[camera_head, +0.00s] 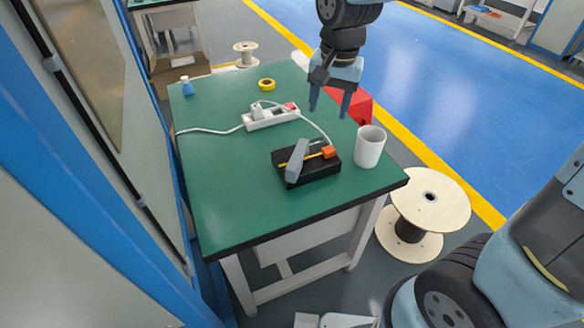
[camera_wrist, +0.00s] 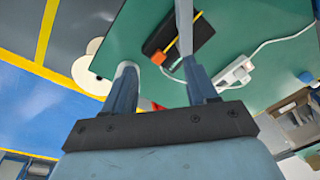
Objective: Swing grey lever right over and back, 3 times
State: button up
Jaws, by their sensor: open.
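The grey lever (camera_head: 297,159) stands up at a tilt from a black box (camera_head: 320,167) on the green table. The box also carries a yellow strip and an orange block (camera_head: 328,152). In the wrist view the lever (camera_wrist: 184,25) appears as a grey bar beyond my right-hand finger, with the black box (camera_wrist: 158,39) behind it. My gripper (camera_head: 330,116) is open and empty. It hangs above the table, behind the box and apart from the lever.
A white mug (camera_head: 369,146) stands close to the right of the box. A white power strip (camera_head: 271,117) with its cable lies behind the box. A yellow tape roll (camera_head: 267,84) and a blue bottle (camera_head: 187,87) are farther back. The table's front left (camera_head: 230,205) is clear.

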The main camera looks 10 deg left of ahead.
jog(key=g, duration=0.1)
send_near(292, 167)
jog(key=shift+m+h, duration=0.3)
jog(key=shift+h, duration=0.1)
jog(key=f, duration=1)
jog(key=shift+a+f, duration=0.25)
jog(key=shift+a, duration=0.15)
grip_shut()
